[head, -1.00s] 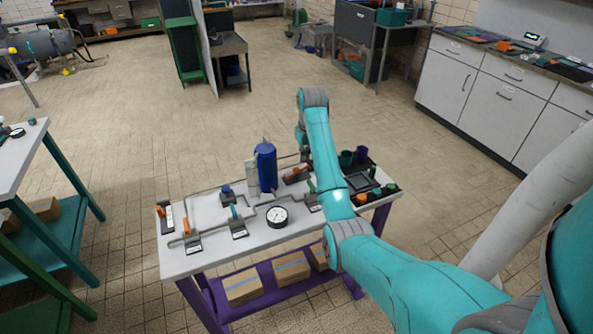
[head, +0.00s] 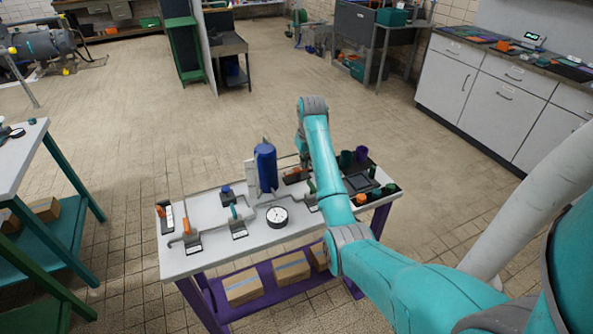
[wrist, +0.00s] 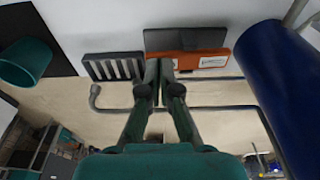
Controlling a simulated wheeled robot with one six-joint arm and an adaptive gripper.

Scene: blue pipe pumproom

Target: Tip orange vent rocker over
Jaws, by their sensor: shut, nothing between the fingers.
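The orange vent rocker (wrist: 205,62) shows in the wrist view as an orange strip with a pale label, set against a dark grey plate (wrist: 185,39). In the head view it is a small orange and dark piece (head: 296,174) behind the blue cylinder's right side. My gripper (wrist: 160,66) is shut and empty, its fingertips over the rocker's left part in the wrist view. I cannot tell whether they touch it. In the head view my arm hides the fingertips. A dark slatted vent (wrist: 113,67) lies just left of the fingertips.
A blue cylinder (head: 265,167) stands left of my arm, and large at the right of the wrist view (wrist: 285,90). Grey pipes, a gauge (head: 277,216) and valves cover the bench (head: 205,262). A green cup (wrist: 24,62) stands at the wrist view's left.

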